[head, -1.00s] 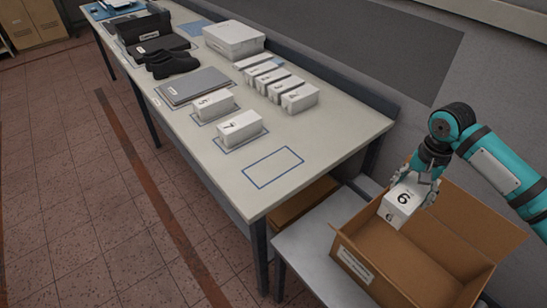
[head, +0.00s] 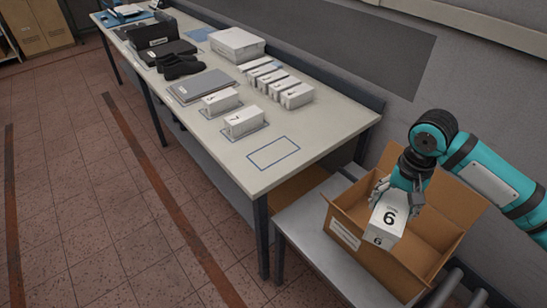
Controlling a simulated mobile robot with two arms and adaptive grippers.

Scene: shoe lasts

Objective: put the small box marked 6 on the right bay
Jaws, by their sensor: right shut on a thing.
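The small white box marked 6 (head: 388,218) is held by my right gripper (head: 396,192), over the open cardboard box at the right. The gripper's fingers are shut around its upper part. The right bay is a blue outlined rectangle (head: 273,152) on the near right end of the table, and it is empty. A box marked 7 (head: 243,122) and another numbered box (head: 221,102) stand on outlined spots further left on the table. My left gripper is not in view.
The open cardboard box (head: 345,234) sits on a grey stand (head: 310,237) beside the table (head: 325,130). Several small white boxes (head: 297,95) stand in a row near the table's back. A large white box (head: 237,44), grey board and black shoes lie further left.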

